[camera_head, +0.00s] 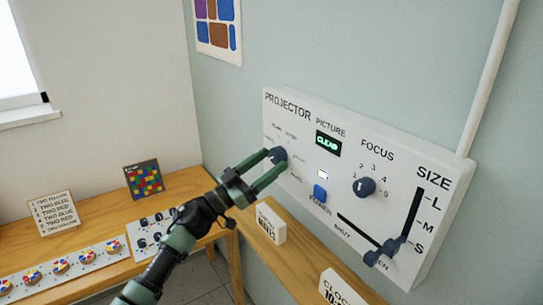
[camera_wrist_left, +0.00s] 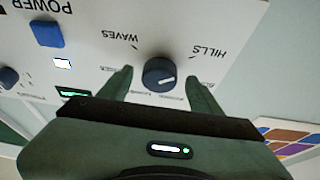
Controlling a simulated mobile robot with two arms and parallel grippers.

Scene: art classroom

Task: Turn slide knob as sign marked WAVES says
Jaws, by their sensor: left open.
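The slide knob (camera_head: 278,155) is a dark blue round knob at the left end of the white projector panel (camera_head: 300,120). The left wrist view shows this knob (camera_wrist_left: 159,74) upside down, its white mark pointing toward the picture's right. Inverted labels WAVES (camera_wrist_left: 120,38) and HILLS (camera_wrist_left: 209,50) stand beyond it on the panel, with fainter labels nearer me. My left gripper (camera_head: 275,162) is open, with one finger on each side of the knob; in the wrist view gaps show between the fingers (camera_wrist_left: 160,80) and the knob. My right gripper is not in view.
The panel also has a green CLEAR display (camera_head: 328,143), a blue POWER button (camera_head: 320,193), a FOCUS knob (camera_head: 364,187) and a SIZE slider (camera_head: 414,215). Small signs (camera_head: 271,222) stand on the wooden ledge below. A wooden table (camera_head: 190,185) with puzzle boards is at left.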

